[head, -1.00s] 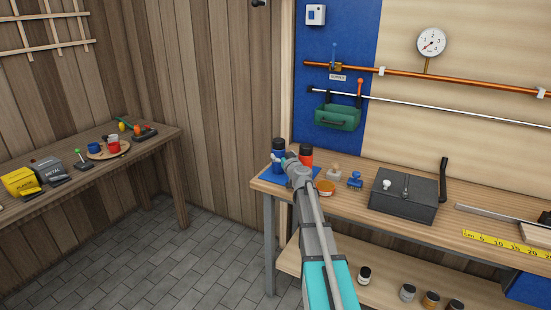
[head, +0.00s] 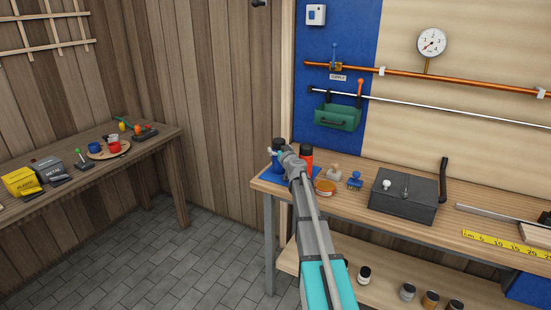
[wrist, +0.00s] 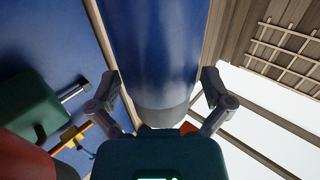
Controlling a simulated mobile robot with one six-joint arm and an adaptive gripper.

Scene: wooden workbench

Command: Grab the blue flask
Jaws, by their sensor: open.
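The blue flask (head: 277,146) stands upright at the left end of the workbench, its dark cap and a bit of blue showing behind my arm in the head view. In the wrist view the blue flask (wrist: 157,50) fills the upper middle. My gripper (wrist: 160,92) is open, with one finger on each side of the flask. I cannot tell whether the fingers touch it. In the head view my wrist hides most of the flask and the fingers.
A red flask (head: 306,157) stands just right of the blue one. An orange-rimmed bowl (head: 325,188), a blue-handled stamp (head: 355,180) and a dark metal box (head: 404,194) are further right. A green box (head: 338,117) hangs on the wall panel behind.

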